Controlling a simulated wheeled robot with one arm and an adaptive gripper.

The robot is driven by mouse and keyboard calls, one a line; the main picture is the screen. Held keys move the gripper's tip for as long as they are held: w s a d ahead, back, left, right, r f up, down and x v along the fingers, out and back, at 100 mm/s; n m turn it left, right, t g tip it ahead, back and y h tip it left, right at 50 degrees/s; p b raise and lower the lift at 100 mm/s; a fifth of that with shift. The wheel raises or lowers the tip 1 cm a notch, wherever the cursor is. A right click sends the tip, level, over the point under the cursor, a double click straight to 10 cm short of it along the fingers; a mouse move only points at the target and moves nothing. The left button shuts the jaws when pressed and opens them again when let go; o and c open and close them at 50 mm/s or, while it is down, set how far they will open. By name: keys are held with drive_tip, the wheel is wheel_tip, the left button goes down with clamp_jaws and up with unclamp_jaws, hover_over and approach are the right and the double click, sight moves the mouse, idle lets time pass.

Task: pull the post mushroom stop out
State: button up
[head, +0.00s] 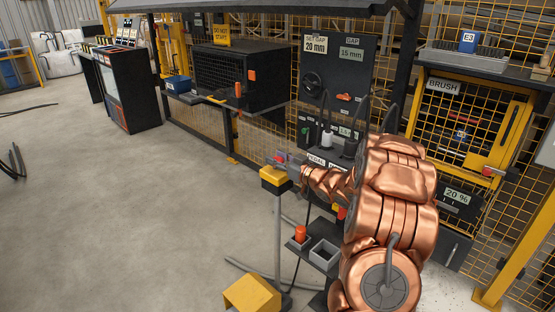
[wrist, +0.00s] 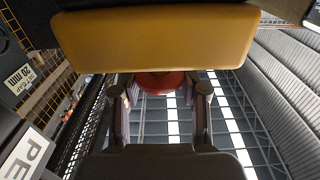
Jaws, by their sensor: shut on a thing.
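The post (head: 277,235) is a grey upright tube with a yellow box (head: 273,182) on its top. In the wrist view the yellow box (wrist: 155,40) fills the upper part. The red mushroom stop (wrist: 160,83) shows at the box's edge, between the two fingers of my gripper (wrist: 162,92). My gripper is shut on the mushroom stop, one finger on each side of it. In the head view my gripper (head: 290,166) is at the top of the box, and my copper arm reaches in from the right. The stop is mostly hidden there.
A small shelf (head: 328,259) with an orange-red item (head: 300,233) and a grey bin (head: 324,254) is right of the post. A yellow housing (head: 252,295) sits on the floor in front. Grey hoses lie near the post's foot.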

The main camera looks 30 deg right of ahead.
drive_tip(key=shift+r, duration=0.1)
clamp_jaws()
drive_tip(key=shift+r+p, duration=0.9)
drive_tip(key=shift+p, duration=0.05)
drive_tip(key=shift+r, duration=0.1)
drive_tip(key=o, duration=1.3)
unclamp_jaws()
drive_tip(key=shift+s+d+f, duration=0.2)
drive_tip(key=shift+s, duration=0.35)
drive_tip(key=v, duration=1.1)
